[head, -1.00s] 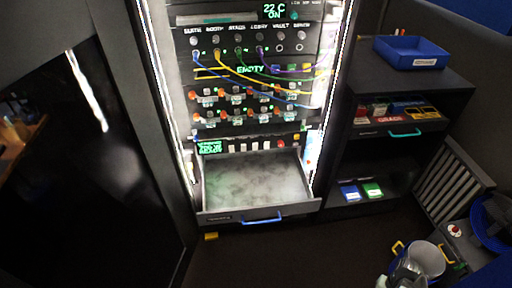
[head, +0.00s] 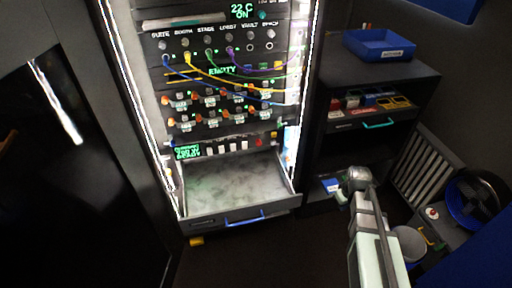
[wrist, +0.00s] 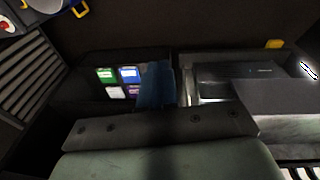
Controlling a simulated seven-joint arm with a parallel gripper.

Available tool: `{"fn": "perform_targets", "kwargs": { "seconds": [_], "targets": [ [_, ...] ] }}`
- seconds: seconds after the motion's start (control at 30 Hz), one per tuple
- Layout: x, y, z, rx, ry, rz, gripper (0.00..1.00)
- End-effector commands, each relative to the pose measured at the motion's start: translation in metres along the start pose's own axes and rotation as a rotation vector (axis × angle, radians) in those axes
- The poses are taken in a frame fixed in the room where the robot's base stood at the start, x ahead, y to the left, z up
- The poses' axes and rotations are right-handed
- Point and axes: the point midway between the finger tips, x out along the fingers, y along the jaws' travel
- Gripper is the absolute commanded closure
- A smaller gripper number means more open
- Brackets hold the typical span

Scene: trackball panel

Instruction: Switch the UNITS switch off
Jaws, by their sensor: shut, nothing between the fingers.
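The equipment rack (head: 225,100) stands left of centre in the head view. It has rows of small toggles and orange-red knobs, and a lower strip with white switches (head: 233,146) beside a green display (head: 187,152). I cannot read a UNITS label, so I cannot tell which switch it is. My gripper shows in the wrist view as dark blue fingers (wrist: 155,85), shut and empty, in front of the low shelf. In the head view my arm is at the lower right, away from the rack; the fingertips cannot be made out there.
An open drawer (head: 236,214) juts out below the switch strip. Yellow, blue and green cables hang across the rack. A dark cabinet (head: 418,85) with a blue tray (head: 379,46) stands to the right.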

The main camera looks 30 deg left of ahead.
Motion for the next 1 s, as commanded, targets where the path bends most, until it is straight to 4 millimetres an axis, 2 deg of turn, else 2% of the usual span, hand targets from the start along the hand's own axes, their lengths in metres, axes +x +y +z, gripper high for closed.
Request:
{"fn": "perform_targets", "kwargs": {
  "seconds": [0.03,0.1,0.37,0.5,0.8,1.0],
  "targets": [
    [-0.004,-0.007,-0.021,-0.065,0.015,0.005,1.00],
    [-0.009,-0.019,-0.043,-0.152,0.031,0.011,1.00],
    [-0.032,-0.071,-0.123,-0.478,0.091,0.038,1.00],
    [-0.046,-0.105,-0.163,-0.651,0.124,0.056,1.00],
    [-0.082,-0.191,-0.241,-1.022,0.195,0.102,1.00],
    [-0.108,-0.251,-0.282,-1.243,0.240,0.137,1.00]
  ]
}}
